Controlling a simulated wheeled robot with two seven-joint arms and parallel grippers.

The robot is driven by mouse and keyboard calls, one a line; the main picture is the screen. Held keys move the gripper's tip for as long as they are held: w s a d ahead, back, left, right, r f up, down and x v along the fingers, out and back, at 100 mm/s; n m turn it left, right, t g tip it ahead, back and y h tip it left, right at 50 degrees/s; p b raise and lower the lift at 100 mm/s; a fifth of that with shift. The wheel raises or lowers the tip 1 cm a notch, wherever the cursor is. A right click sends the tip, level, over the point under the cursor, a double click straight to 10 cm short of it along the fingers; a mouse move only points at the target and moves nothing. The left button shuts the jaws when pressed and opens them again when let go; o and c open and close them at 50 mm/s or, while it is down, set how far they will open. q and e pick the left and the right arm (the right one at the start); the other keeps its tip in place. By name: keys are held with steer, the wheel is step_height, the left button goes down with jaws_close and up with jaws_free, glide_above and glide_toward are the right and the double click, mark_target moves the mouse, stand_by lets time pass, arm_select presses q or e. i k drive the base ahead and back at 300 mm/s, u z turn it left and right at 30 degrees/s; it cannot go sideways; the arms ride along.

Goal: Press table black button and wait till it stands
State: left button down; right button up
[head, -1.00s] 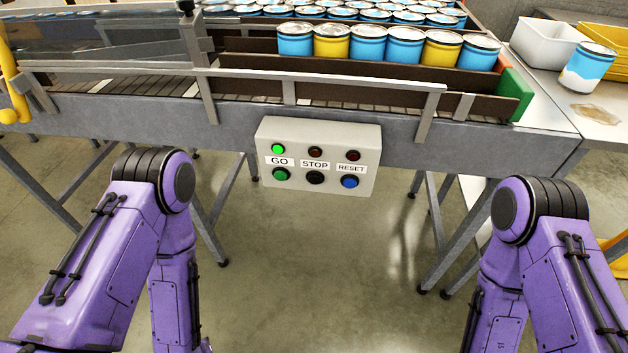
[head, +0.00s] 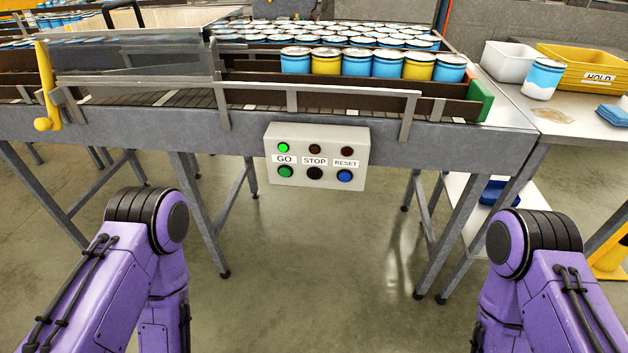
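The black button (head: 315,173) sits under the STOP label on a grey control box (head: 356,135) fixed to the front of the conveyor table (head: 400,140). A green button (head: 285,171) under GO is on its left and a blue button (head: 345,176) under RESET is on its right. The green lamp (head: 283,148) above GO is lit; the two red lamps are dark. My two purple arms show at the lower left and lower right, below and apart from the box. Neither gripper is in the picture.
Blue and yellow cans (head: 326,62) stand on the conveyor behind a metal rail. A yellow lever (head: 45,90) is at the left. A side table at the right holds a white bin (head: 508,62), a yellow bin (head: 580,70) and a can (head: 542,79). The floor before the box is clear.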

mark_target(314, 175)
steer(key=u, duration=0.75)
steer(key=i, duration=0.65)
steer(key=z, duration=0.8)
